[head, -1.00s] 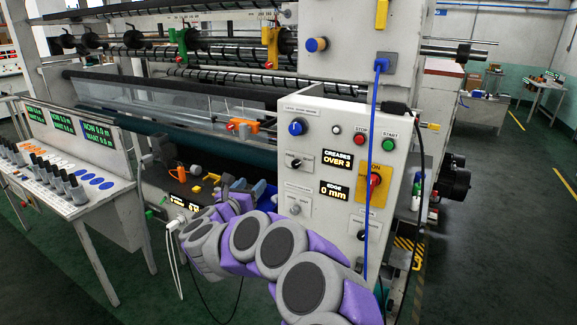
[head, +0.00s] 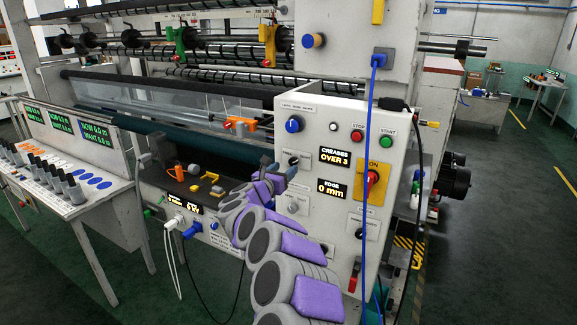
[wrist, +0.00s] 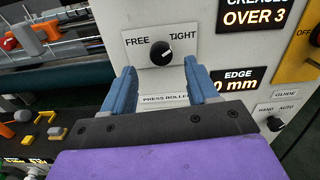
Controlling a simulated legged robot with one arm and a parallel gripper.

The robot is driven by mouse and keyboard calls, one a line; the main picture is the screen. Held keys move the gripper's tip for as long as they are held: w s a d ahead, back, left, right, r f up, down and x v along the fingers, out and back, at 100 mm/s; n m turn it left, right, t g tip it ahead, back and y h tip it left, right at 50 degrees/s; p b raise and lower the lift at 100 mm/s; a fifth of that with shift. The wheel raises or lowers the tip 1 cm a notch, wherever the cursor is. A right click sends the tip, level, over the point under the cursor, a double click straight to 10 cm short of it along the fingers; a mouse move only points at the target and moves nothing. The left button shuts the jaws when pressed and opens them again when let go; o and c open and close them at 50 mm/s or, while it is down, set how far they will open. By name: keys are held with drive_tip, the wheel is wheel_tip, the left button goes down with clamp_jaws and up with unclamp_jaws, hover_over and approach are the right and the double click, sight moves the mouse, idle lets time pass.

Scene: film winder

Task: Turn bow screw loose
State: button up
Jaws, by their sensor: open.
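No knob carries a readable "bow screw" label. A black knob (wrist: 160,50) between the words FREE and TIGHT is on the white panel (head: 325,145); it also shows in the head view (head: 293,160). My gripper (wrist: 161,82) is open, its two blue fingers pointing at the panel on either side of the line to this knob. Nothing is between them, and contact cannot be told. In the head view my gripper (head: 282,169) is just below the knob. A blue knob (head: 294,124) is above it under a small label. A red knob on an orange block (head: 240,124) is by the rollers.
Displays on the panel read CREASES OVER 3 (head: 336,157) and EDGE 0 mm (head: 332,188). A red knob on a yellow plate (head: 372,178) and a hanging blue cable (head: 369,200) are at right. Small coloured parts lie on a dark shelf (head: 190,165) at left.

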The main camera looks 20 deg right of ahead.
sight(292, 162)
drive_tip(key=x, duration=0.4)
drive_tip(key=shift+d+f, duration=0.15)
drive_tip(key=shift+d, duration=0.25)
drive_tip(key=shift+w+a+r, duration=0.2)
drive_tip(key=shift+w+a, duration=0.15)
drive_tip(key=shift+w, duration=0.1)
drive_tip(key=shift+d+f, duration=0.15)
drive_tip(key=shift+d, duration=0.75)
drive_tip(key=shift+c, duration=1.4)
drive_tip(key=shift+a, duration=0.4)
drive_tip(key=c, duration=0.8)
